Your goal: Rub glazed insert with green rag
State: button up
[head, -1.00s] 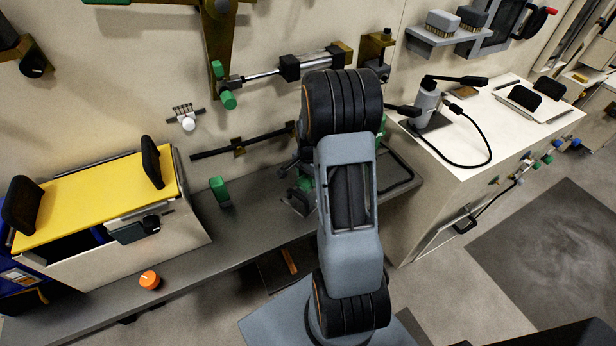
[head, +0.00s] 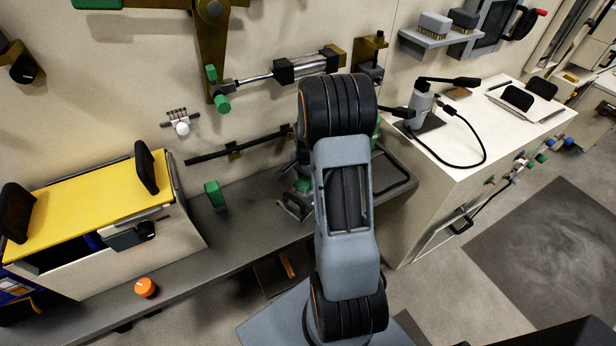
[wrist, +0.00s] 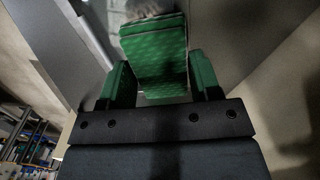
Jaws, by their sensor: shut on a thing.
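In the wrist view my gripper (wrist: 162,82) has its two green fingers closed on the sides of the green rag (wrist: 155,50), a folded, patterned pad. The rag's far edge lies against or just short of a pale, hazy grey surface (wrist: 145,8); I cannot tell whether they touch, or whether this is the glazed insert. In the head view my arm hides most of the gripper and the rag. A dark-rimmed flat panel shows partly on the bench just right of my arm; I cannot identify it surely.
A long grey bench (head: 185,262) runs along the wall. An orange knob (head: 146,287) and a green block (head: 214,194) are on it. A yellow-topped hopper (head: 90,205) stands at left, a white cabinet (head: 455,155) with a cabled device at right. A cylinder (head: 300,68) is wall-mounted.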

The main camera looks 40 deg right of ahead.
jog(key=shift+f, duration=0.4)
jog(key=shift+w+d+f+b, duration=0.1)
jog(key=shift+d+b, duration=0.1)
jog(key=shift+d, duration=0.3)
jog(key=shift+w+d+f+b, duration=0.1)
jog(key=shift+d+b, duration=0.1)
jog(key=shift+d, duration=0.3)
jog(key=shift+r, duration=0.2)
dwell(0.9)
jog(key=shift+s+a, duration=0.25)
jog(key=shift+a, duration=0.8)
jog(key=shift+s+a, duration=0.2)
jog(key=shift+a, duration=0.8)
jog(key=shift+d, duration=0.1)
jog(key=shift+w+d+f+b, duration=0.15)
jog(key=shift+w+d, duration=0.1)
jog(key=shift+d, duration=0.75)
jog(key=shift+w+d+f+b, duration=0.1)
jog(key=shift+w+d+b, duration=0.1)
jog(key=shift+d, duration=0.75)
